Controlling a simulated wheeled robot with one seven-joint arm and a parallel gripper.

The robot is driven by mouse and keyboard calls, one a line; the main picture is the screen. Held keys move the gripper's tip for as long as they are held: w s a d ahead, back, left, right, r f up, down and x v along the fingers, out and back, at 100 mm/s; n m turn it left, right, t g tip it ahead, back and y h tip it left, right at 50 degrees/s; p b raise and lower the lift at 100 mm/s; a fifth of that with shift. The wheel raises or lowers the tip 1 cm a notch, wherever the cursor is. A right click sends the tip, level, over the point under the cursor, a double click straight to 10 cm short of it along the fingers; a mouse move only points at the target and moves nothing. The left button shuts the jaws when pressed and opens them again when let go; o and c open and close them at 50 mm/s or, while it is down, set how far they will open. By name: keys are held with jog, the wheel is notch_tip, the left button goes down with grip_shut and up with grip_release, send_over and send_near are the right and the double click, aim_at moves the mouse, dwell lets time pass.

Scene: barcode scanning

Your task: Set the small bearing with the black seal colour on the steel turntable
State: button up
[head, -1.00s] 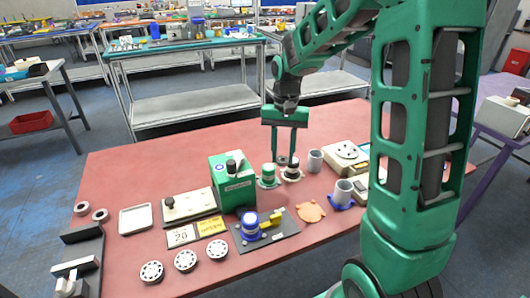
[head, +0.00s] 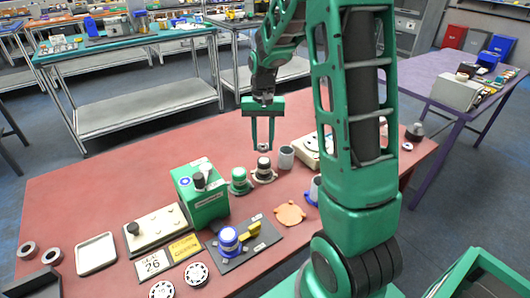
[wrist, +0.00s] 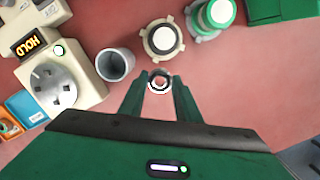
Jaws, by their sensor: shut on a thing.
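My gripper (head: 262,146) points down above the red table, and it is shut on a small bearing. In the wrist view the gripper (wrist: 160,78) holds the bearing (wrist: 160,90) between its fingertips; it shows as a small pale ring with a dark rim, and its seal colour is hard to tell. The steel turntable (wrist: 54,86) is a round grey disc with dark slots on a beige unit with a HOLD display, left of the gripper in the wrist view. In the head view this unit (head: 312,150) is partly hidden behind my arm.
A grey cup (wrist: 115,64) stands between the bearing and the turntable in the wrist view. A green box (head: 200,192) stands further left in the head view.

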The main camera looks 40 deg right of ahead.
jog(key=shift+w+d+f, duration=0.1)
jog(key=shift+d+f, duration=0.3)
jog(key=shift+d, duration=0.2)
jog(key=shift+w+d+f, duration=0.1)
jog(key=shift+d+f, duration=0.25)
jog(key=shift+d, duration=0.2)
jog(key=shift+f, duration=1.95)
jog(key=o, duration=0.8)
jog(key=shift+f, duration=0.1)
